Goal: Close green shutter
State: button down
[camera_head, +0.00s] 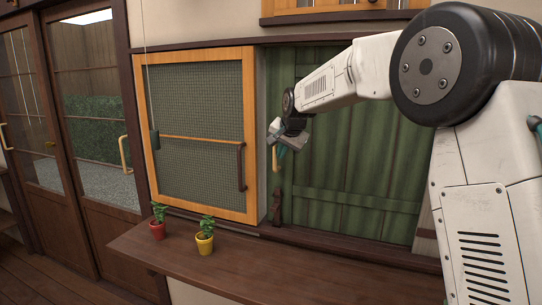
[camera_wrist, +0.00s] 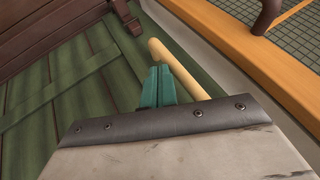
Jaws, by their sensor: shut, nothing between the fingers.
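The green plank shutter (camera_head: 345,175) stands in the right part of the window opening, partly hidden behind my arm. It also fills the left of the wrist view (camera_wrist: 60,105). A tan curved handle (camera_wrist: 186,78) lies along the shutter's right side; it also shows small in the head view (camera_head: 275,160). My gripper (camera_head: 277,143) is at the shutter's left edge. Its teal fingers (camera_wrist: 157,84) are shut and empty, close beside the handle on its left in the wrist view. I cannot tell whether they touch it.
An orange-framed mesh screen (camera_head: 199,140) with a dark handle (camera_head: 241,167) stands just left of the shutter. A red pot (camera_head: 157,231) and a yellow pot (camera_head: 205,243) with plants stand on the brown ledge (camera_head: 290,275) below. Glazed doors (camera_head: 85,130) are at the far left.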

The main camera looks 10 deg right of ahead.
jog(key=shift+w+a+r, duration=0.1)
jog(key=shift+w+a, duration=0.1)
jog(key=shift+a, duration=0.05)
jog(key=shift+a, duration=0.1)
jog(key=shift+s, duration=0.1)
